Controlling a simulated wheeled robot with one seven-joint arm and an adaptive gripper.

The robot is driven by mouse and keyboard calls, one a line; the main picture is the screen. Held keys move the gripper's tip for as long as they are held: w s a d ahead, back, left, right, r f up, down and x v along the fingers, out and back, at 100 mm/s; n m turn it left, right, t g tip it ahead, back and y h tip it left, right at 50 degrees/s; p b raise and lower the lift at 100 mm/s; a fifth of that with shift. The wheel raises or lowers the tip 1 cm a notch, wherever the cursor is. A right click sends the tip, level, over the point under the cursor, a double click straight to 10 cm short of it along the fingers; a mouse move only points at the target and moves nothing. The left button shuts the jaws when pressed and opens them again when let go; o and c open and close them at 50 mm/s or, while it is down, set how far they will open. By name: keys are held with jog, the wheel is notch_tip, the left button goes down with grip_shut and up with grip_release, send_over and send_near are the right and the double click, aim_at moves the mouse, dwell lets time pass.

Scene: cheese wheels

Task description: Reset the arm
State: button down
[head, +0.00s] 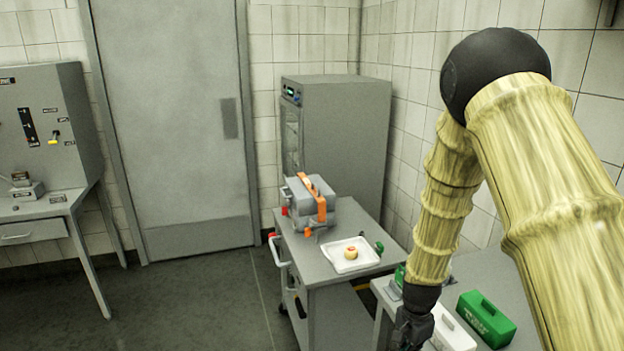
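My arm comes in from the right, bends at a dark joint near the top right, and reaches down. My gripper (408,343) is dark and points down at the bottom of the head view, over or beside the bench at the lower right. Its fingertips are small, dark and partly cut off by the picture's lower edge, so I cannot tell whether they are open or shut. I see nothing clearly held in it. A small round yellow cheese wheel with a red top (350,254) sits on a white tray (338,267) on the cart, apart from my gripper.
The grey cart (325,279) also bears a grey device with an orange strap (313,203). A green box (486,317) and a white item (452,334) are beside my gripper. A grey cabinet (346,140) stands behind. Floor (190,300) at left is clear.

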jog(key=s+f+n+b, duration=0.4)
jog(key=s+f+n, duration=0.1)
jog(key=s+f, duration=1.1)
jog(key=s+a+f+n+b, duration=0.1)
jog(key=s+f+n+b, duration=0.1)
jog(key=s+f, duration=0.4)
jog(key=s+a+f+n+b, duration=0.1)
jog(key=s+f+n, duration=0.4)
jog(key=s, duration=0.8)
jog(key=shift+f+b, duration=0.4)
jog(key=shift+b, duration=0.4)
